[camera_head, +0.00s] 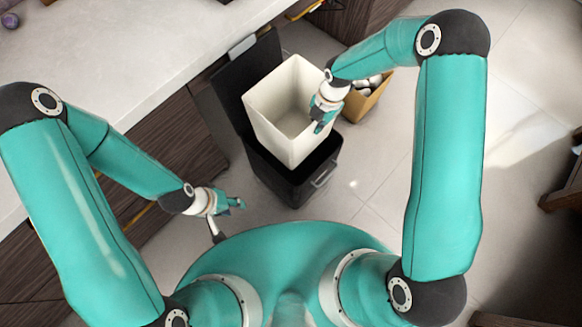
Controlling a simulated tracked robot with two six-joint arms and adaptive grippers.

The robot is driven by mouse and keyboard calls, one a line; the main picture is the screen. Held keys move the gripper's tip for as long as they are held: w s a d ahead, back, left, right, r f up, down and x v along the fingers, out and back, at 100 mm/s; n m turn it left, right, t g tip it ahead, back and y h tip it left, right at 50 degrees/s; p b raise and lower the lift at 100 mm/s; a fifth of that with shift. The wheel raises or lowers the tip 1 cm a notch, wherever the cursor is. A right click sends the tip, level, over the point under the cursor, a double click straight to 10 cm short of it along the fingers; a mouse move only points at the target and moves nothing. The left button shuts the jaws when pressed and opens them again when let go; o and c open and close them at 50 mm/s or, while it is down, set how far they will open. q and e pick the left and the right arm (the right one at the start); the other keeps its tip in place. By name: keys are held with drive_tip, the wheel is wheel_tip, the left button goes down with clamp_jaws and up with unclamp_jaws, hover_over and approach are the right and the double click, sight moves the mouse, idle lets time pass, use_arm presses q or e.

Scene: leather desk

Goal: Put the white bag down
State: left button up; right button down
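The white bag (264,113) looks like a square, open-topped white liner. It is tilted at the mouth of the black bin (285,185), and its lower end overlaps the bin's opening. I cannot tell how far it sits inside. My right gripper (321,119) is at the bag's right rim and appears shut on it, one finger showing outside the wall. The fingertip contact is partly hidden. My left gripper (236,203) is away from the bag, low and left of the bin. Its fingers are too small to tell whether they are open.
A brown box (362,103) with silvery cans stands right behind the bag. The pale counter (110,45) with dark wood drawers (165,165) runs along the left. The tiled floor (375,165) right of the bin is clear. Dark wooden furniture (565,195) stands at the far right.

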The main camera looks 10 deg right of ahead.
sight(312, 149)
drive_tip(key=f+b, duration=0.6)
drive_tip(key=f, duration=0.1)
drive_tip(key=f+b, duration=0.7)
drive_tip(key=shift+w+a+f, duration=0.2)
drive_tip(key=shift+f, duration=0.1)
wheel_tip(312, 149, down, 20)
drive_tip(key=b, duration=0.5)
drive_tip(key=shift+f, duration=0.1)
drive_tip(key=c, duration=1.3)
unclamp_jaws()
drive_tip(key=r+p, duration=0.1)
drive_tip(key=r, duration=0.3)
drive_tip(key=d+r+p, duration=0.1)
drive_tip(key=r, duration=0.3)
drive_tip(key=d+r+p, duration=0.1)
drive_tip(key=r, duration=0.3)
drive_tip(key=shift+w, duration=0.2)
